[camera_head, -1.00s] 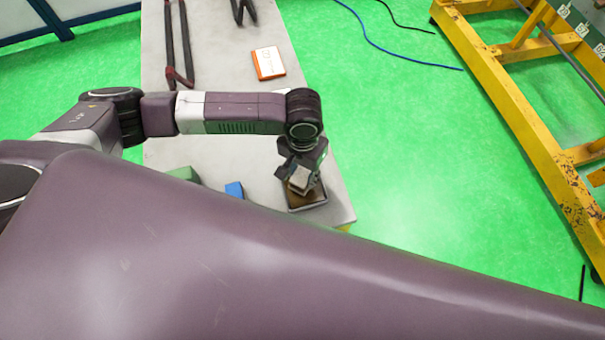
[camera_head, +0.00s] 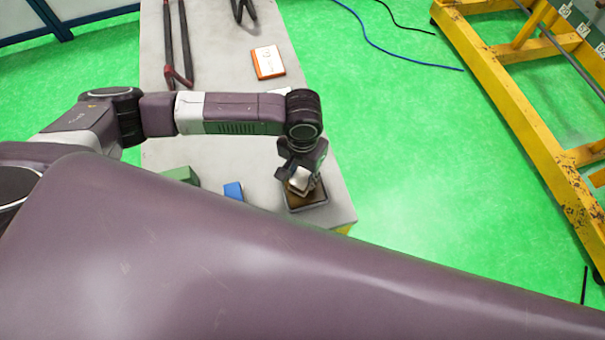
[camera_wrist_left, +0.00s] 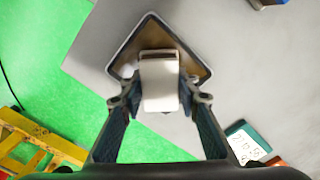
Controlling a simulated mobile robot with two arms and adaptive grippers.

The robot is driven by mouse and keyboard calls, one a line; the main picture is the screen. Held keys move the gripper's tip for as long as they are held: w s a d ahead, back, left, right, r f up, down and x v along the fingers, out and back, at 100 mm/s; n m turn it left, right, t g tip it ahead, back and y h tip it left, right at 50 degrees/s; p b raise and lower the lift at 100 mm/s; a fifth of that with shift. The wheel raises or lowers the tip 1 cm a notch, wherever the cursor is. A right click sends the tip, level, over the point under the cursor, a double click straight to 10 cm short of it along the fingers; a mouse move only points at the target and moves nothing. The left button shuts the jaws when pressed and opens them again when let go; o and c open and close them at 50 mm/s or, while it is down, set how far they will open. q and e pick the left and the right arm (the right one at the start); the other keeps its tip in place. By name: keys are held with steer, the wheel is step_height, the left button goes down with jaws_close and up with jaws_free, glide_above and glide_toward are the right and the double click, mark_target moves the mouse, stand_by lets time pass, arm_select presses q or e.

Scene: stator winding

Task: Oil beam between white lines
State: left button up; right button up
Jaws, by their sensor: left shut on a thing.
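My left gripper (camera_head: 301,179) is shut on a whitish block-shaped pad (camera_wrist_left: 160,84), which also shows in the head view. It holds the pad over or in a shallow dark-rimmed tray (camera_head: 308,206) with a brown inside, at the table's near right corner. In the left wrist view the tray (camera_wrist_left: 193,67) lies behind the pad; I cannot tell whether the pad touches its bottom. A dark green beam (camera_head: 580,22) with small white labels is at the upper right on a yellow frame. I cannot make out white lines on it. My right gripper is not in view.
The grey table (camera_head: 225,152) bears a blue block (camera_head: 233,191), a green block (camera_head: 181,175), an orange-edged white booklet (camera_head: 268,62) and dark red bars (camera_head: 186,50). The yellow frame (camera_head: 520,110) stands right, across open green floor. Cables (camera_head: 385,48) lie at the back. My own large arm link fills the foreground.

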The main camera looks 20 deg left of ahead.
mark_target(303, 176)
arm_select(q)
steer(key=shift+f, duration=0.45)
stand_by(0.3)
stand_by(1.0)
steer(key=shift+s+f+p, duration=0.1)
steer(key=shift+p, duration=0.3)
stand_by(0.6)
stand_by(0.4)
step_height(303, 176, up, 5)
steer(key=p, duration=0.6)
steer(key=shift+r, duration=0.2)
steer(key=shift+r+p, duration=0.9)
steer(key=shift+p, duration=0.1)
